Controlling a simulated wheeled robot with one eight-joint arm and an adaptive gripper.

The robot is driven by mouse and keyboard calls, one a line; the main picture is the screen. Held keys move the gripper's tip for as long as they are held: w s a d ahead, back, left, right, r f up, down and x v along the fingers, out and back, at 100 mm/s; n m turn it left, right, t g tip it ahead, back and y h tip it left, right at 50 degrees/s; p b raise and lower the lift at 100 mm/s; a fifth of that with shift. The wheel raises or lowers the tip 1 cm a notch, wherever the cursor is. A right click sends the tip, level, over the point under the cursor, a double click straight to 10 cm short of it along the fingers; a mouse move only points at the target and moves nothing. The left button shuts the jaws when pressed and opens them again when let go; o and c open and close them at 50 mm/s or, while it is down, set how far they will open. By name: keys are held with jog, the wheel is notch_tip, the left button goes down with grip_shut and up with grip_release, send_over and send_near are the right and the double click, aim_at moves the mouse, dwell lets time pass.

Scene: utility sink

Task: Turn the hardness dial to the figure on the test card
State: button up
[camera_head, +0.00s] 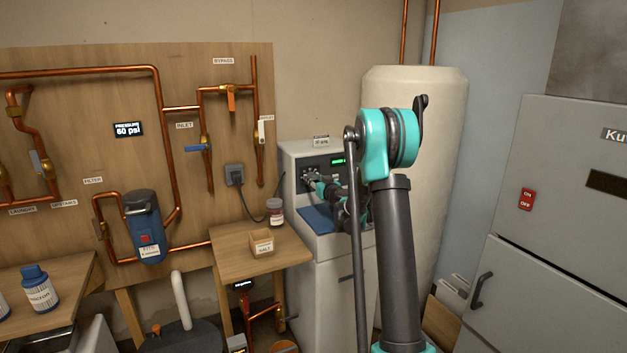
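The light cabinet (298,155) beside the small table has a dark control panel (309,171) on its upper front, with a green-lit display (338,161). My gripper (309,178) is at the panel's left part, below and left of the display. The dial is not clearly visible there; my gripper and arm cover part of the panel. Whether the fingers touch or hold anything cannot be made out.
A blue lid (318,220) lies below the panel. A wooden table (235,249) at the left holds a salt box (261,243) and a jar (274,211). A tall beige tank (440,150) stands behind my arm. A grey cabinet (560,230) is at the right.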

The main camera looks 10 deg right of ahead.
jog(key=c, duration=0.5)
